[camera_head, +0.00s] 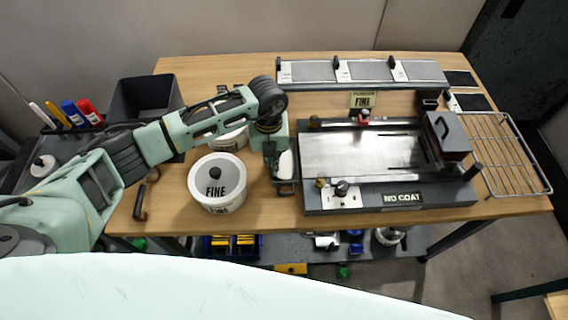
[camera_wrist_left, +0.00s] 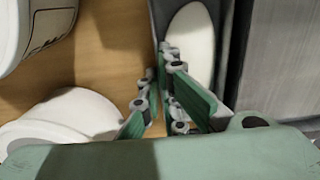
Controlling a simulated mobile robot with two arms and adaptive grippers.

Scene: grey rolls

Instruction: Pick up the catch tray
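A narrow dark tray with a pale oval shape inside, which I take for the catch tray (camera_head: 286,189), lies on the table just left of the coating machine. It also shows in the left wrist view (camera_wrist_left: 226,30), at the top. My left gripper (camera_head: 271,172) points down at the tray's left side. In the left wrist view my left gripper (camera_wrist_left: 160,68) has its fingertips close together around the line of the tray's left wall. I cannot tell if they touch it. The tray's near end is hidden there. My right gripper is not in view.
A black bin (camera_head: 145,97) and a wire rack (camera_head: 505,155) flank the table's sides.

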